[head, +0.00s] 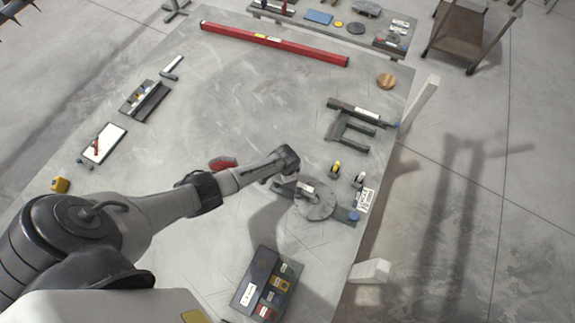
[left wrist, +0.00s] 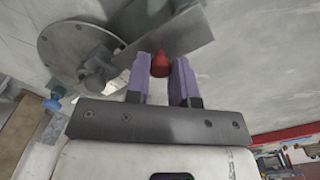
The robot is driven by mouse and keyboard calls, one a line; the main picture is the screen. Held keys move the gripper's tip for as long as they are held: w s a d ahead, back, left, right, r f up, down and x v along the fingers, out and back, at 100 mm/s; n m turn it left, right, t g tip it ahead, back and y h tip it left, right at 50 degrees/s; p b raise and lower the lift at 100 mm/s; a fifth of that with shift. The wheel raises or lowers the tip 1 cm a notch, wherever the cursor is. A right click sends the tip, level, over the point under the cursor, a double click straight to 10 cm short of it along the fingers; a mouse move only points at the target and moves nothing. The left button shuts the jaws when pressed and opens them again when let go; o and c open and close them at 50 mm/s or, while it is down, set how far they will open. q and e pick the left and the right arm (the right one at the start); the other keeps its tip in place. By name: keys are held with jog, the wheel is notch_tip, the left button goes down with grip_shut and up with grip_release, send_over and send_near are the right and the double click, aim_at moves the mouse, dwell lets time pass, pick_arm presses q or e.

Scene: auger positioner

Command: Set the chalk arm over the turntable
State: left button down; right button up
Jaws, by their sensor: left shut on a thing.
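The turntable, a round grey disc (head: 318,204), lies on a dark base near the table's right edge; part of it shows in the left wrist view (left wrist: 62,52). My left gripper (left wrist: 160,78) has its purple fingers shut on a red knob (left wrist: 160,64). A flat grey bar (left wrist: 185,30) shows beyond the knob and reaches toward the disc; I take it for the chalk arm, but cannot tell how the two join. In the head view my left wrist hides the fingers and most of the bar, just left of the disc. My right gripper is not in view.
A dark compartment tray (head: 243,298) stands at the front. Small yellow-and-black items (head: 335,169) and a labelled card (head: 366,201) sit near the disc. A grey bracket (head: 350,132) lies behind it. A red object (head: 222,163) shows behind my forearm. The table's middle is clear.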

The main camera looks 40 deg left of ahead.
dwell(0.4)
pick_arm(q)
jog(key=c, duration=1)
grip_release()
jog(key=shift+r, duration=0.6)
notch_tip(320, 180, up, 13)
jog(key=shift+f+p, duration=0.2)
jog(key=shift+p, duration=0.55)
